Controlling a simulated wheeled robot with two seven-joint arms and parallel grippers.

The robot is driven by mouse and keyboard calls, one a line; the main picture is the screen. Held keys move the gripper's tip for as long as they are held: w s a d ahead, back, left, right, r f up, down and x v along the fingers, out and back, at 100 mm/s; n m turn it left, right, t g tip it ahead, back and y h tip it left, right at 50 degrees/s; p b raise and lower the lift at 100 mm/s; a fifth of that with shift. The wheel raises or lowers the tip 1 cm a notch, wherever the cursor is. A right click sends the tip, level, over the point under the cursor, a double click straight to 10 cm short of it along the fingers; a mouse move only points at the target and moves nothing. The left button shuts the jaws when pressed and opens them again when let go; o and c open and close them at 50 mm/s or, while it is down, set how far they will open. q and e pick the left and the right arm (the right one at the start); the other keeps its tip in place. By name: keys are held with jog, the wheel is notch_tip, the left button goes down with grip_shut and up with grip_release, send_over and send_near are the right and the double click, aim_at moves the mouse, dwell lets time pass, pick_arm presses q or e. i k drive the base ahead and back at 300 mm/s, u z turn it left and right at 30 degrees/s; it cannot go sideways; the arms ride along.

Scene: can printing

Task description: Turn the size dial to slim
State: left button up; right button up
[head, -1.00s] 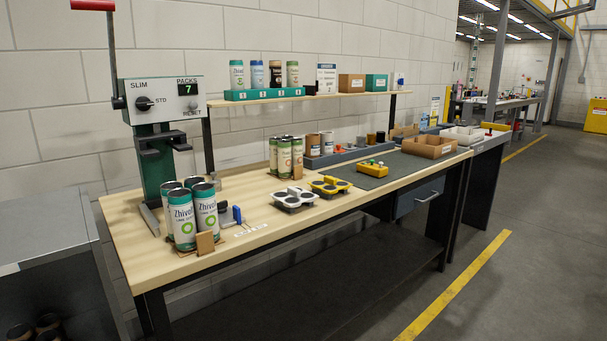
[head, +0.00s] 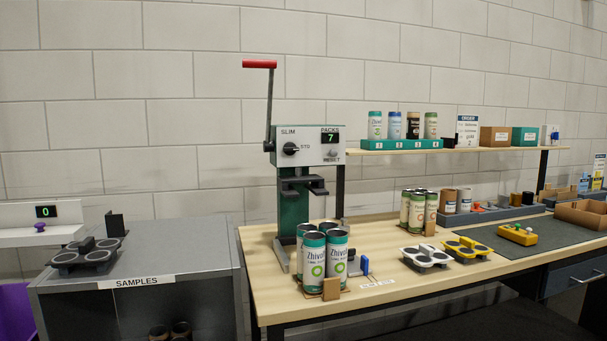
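The black size dial (head: 290,149) is on the left of the grey front panel (head: 315,158) of a green press (head: 293,215). SLIM is printed above the dial and STD to its right. Its pointer seems to point right, towards STD, though it is small. The panel's display (head: 330,138) reads 7 under PACKS, with a RESET button (head: 332,152) below. The press has a lever with a red handle (head: 259,64), raised. Neither of my grippers is in view.
Several Zhivo cans (head: 313,262) stand at the front of the wooden bench (head: 400,290), before the press. White (head: 427,256) and yellow (head: 466,248) can carriers lie to the right. A grey samples cabinet (head: 190,265) stands left. A shelf (head: 440,148) with cans is behind.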

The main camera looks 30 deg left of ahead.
aim_at(290, 149)
jog(key=z, duration=0.25)
jog(key=k, duration=0.35)
jog(key=u, duration=1.75)
jog(key=i, duration=1.2)
jog(key=u, duration=0.1)
